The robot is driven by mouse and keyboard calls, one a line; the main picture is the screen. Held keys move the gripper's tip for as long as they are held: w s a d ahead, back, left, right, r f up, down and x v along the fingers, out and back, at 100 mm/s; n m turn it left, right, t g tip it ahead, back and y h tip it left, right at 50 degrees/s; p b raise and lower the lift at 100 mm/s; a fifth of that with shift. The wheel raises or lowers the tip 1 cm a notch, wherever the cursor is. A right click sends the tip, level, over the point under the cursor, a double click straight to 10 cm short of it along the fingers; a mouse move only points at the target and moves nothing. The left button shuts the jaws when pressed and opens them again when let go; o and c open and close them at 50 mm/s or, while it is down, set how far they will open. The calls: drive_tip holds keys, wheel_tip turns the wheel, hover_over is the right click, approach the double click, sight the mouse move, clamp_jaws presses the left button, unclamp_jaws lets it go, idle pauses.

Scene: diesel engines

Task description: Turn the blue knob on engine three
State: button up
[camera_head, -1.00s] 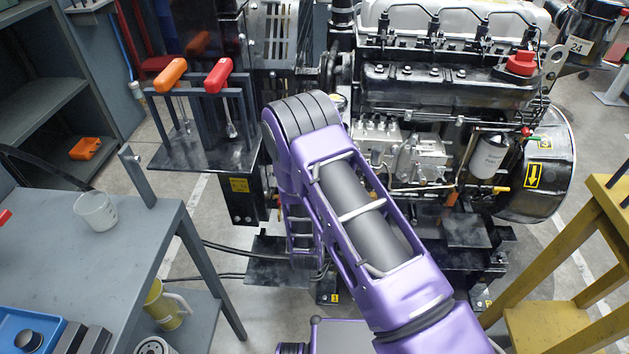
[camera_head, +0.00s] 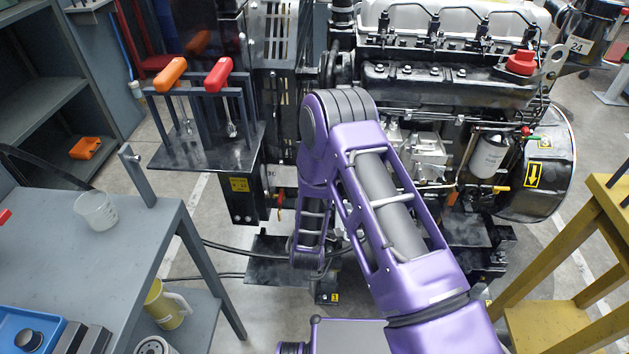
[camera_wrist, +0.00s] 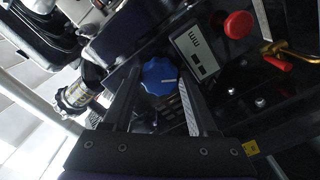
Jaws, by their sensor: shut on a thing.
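The blue knob (camera_wrist: 160,73) has a white pointer line and sits on a dark panel in the middle of the wrist view. My gripper (camera_wrist: 160,84) reaches up from the bottom of that view, with one finger on each side of the knob, shut on it. In the head view my own arm hides the gripper and the knob.
A red button (camera_wrist: 238,25) and a small display (camera_wrist: 198,50) are beside the knob. A black shelf with orange (camera_head: 172,73) and red handles (camera_head: 218,76) is left of my arm. A grey bench (camera_head: 120,250) is at left, a yellow stand (camera_head: 600,240) at right.

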drive_tip(key=shift+m, duration=0.6)
drive_tip(key=o, duration=1.4)
drive_tip(key=shift+s, duration=0.1)
drive_tip(key=shift+s+a, duration=0.15)
drive_tip(key=shift+s, duration=4.2)
drive_tip(key=shift+s+a, duration=0.15)
drive_tip(key=shift+s, duration=4.15)
